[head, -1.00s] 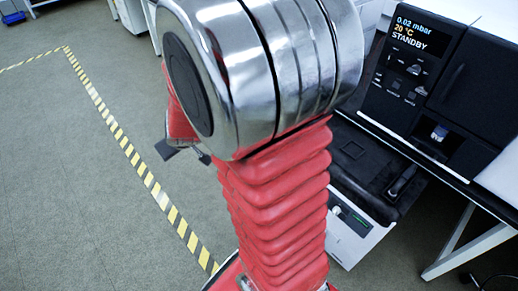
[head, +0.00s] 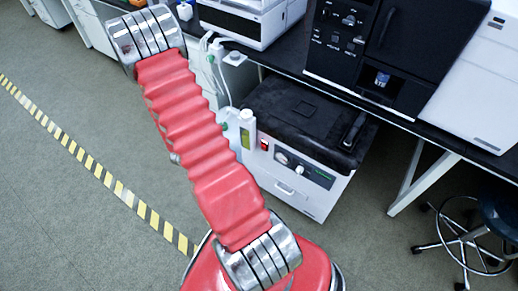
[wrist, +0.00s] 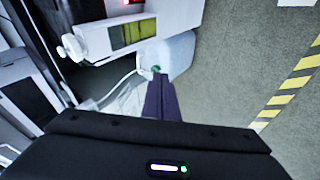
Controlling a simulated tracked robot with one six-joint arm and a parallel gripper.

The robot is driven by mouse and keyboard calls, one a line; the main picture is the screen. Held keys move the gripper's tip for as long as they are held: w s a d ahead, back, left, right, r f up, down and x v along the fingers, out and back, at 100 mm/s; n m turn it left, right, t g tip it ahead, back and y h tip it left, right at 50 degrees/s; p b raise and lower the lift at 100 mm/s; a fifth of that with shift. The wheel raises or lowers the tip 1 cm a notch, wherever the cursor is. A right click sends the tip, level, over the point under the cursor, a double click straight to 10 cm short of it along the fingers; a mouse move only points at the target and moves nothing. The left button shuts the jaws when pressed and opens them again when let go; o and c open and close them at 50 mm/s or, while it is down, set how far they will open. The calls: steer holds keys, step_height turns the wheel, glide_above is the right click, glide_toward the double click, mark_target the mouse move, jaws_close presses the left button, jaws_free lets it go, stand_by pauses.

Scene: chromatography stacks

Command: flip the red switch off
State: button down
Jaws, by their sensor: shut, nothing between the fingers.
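The red switch (head: 264,144) is a small red rocker on the left of the front panel of a white box (head: 292,203) with a black top, below the bench. In the wrist view a red lit patch (wrist: 132,2), likely the same switch, is cut by the top edge. My gripper (wrist: 160,75) shows in the wrist view with its dark fingers together and empty. Its tips are over the pale bottle, below the red patch in the picture; the distance is unclear. In the head view my arm hides the gripper.
The bench (head: 300,65) carries black and white instruments. A stool (head: 470,240) is at right. Open floor with a striped line (head: 95,165) lies left.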

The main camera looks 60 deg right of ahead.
steer(key=s+d+f+g+h, duration=0.1)
steer(key=s+d+f+g, duration=0.2)
steer(key=s+f, duration=0.3)
steer(key=s, duration=0.4)
steer(key=shift+s+n+h, duration=0.3)
steer(key=shift+d, duration=0.1)
glide_toward(263, 148)
steer(key=x, duration=0.4)
steer(key=shift+s+d+f, duration=0.1)
steer(key=shift+d+f, duration=0.2)
steer(key=shift+d, duration=0.2)
